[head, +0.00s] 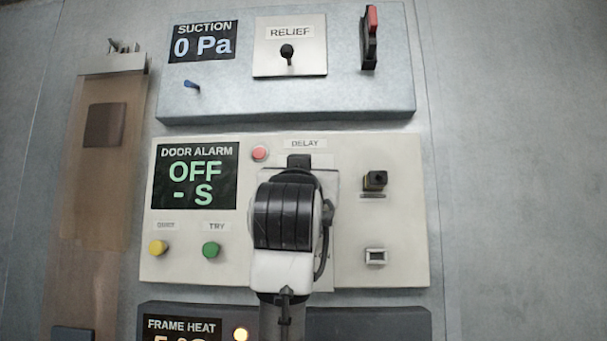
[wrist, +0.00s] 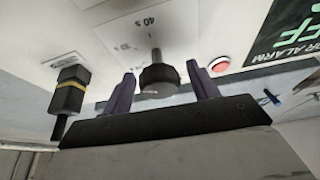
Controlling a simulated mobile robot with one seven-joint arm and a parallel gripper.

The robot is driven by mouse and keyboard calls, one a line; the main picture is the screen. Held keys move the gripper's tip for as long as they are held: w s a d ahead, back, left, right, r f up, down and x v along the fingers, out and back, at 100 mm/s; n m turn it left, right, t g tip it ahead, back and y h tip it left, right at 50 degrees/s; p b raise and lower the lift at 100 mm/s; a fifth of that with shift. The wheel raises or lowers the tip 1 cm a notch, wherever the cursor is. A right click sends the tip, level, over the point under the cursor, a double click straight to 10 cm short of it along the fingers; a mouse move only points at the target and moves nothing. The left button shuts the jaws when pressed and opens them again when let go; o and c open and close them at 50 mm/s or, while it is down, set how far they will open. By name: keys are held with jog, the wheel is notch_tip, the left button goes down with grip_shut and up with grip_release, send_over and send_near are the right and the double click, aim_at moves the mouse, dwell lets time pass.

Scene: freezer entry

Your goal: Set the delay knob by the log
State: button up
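The delay knob (wrist: 160,80) is a black ribbed knob on a light plate in the wrist view, with a "40 s" mark and tick lines beside it. My gripper (wrist: 163,71) has one purple finger on each side of the knob, with gaps showing, so it is open and not closed on it. In the head view my arm hides the knob below the DELAY label (head: 305,143). The door alarm display (head: 195,177) reads "OFF" and "- S". No readable log shows; a brown board (head: 102,190) with a metal clip hangs at the left.
Near the knob are a red button (head: 260,153), a yellow button (head: 158,248), a green button (head: 212,250) and a black fitting with a yellow band (head: 375,181). The suction panel (head: 285,105) is above, the frame heat panel (head: 385,322) below. Bare wall lies right.

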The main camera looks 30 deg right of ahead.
jog(key=c, duration=1)
jog(key=shift+o, duration=0.2)
jog(key=shift+m, duration=0.4)
jog(key=m+g+h, duration=0.1)
jog(key=m, duration=0.2)
jog(key=m+g+h, duration=0.1)
jog(key=m+g, duration=0.1)
jog(key=m, duration=0.2)
jog(key=shift+m+g+h, duration=0.3)
jog(key=shift+h, duration=0.1)
jog(key=m+g, duration=0.1)
jog(key=m, duration=0.2)
jog(key=m+g, duration=0.2)
jog(key=m, duration=0.2)
jog(key=shift+s, duration=0.1)
jog(key=shift+d+m, duration=0.1)
jog(key=shift+m, duration=0.3)
jog(key=o, duration=1)
